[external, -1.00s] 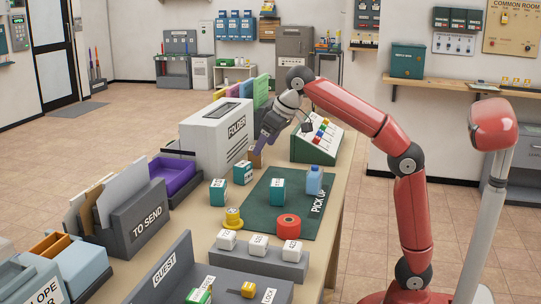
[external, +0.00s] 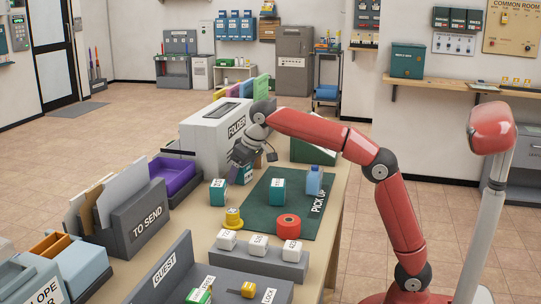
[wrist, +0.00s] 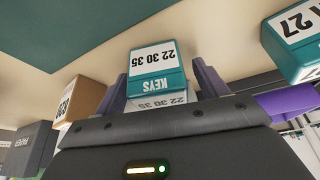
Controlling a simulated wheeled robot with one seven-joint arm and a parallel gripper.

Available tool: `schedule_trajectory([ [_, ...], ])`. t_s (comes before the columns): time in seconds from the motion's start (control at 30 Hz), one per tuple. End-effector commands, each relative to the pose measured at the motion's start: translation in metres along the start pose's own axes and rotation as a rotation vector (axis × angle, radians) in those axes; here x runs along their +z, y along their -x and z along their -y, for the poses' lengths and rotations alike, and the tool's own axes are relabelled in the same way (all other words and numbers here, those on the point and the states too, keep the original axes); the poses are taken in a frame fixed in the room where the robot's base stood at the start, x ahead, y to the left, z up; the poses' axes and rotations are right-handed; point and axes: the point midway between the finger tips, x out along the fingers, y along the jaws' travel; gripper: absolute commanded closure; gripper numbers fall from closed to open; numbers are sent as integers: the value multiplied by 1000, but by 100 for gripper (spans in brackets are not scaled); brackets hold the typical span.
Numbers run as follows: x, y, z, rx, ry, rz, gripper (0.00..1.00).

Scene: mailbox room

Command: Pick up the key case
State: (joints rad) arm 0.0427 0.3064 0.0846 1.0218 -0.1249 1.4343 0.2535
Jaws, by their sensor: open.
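A teal and white key case marked "KEYS 22 30 35" (wrist: 157,62) shows in the middle of the wrist view, between the two purple fingers. My gripper (wrist: 160,84) is open, with one finger on each side of it; I cannot tell whether they touch it. In the external view my gripper (external: 243,158) is low over the table beside the folder box, and hides most of the teal case (external: 245,175) beneath it. Another teal case with "27" (wrist: 293,42) is at the right of the wrist view. Similar cases stand in front (external: 217,193) and on the mat (external: 278,193).
The grey folder box (external: 212,138) stands close left of my gripper. A brown box (wrist: 86,98) is beside the left finger. A purple tray (external: 173,176) is further left.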

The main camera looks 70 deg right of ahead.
Motion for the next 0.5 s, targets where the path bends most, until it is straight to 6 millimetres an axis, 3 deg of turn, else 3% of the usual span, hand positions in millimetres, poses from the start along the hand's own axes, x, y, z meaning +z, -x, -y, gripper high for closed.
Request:
schedule_trajectory([
  [0.17,0,0,0,0,0,0,27],
  [0.5,0,1,0,0,0,0,70],
])
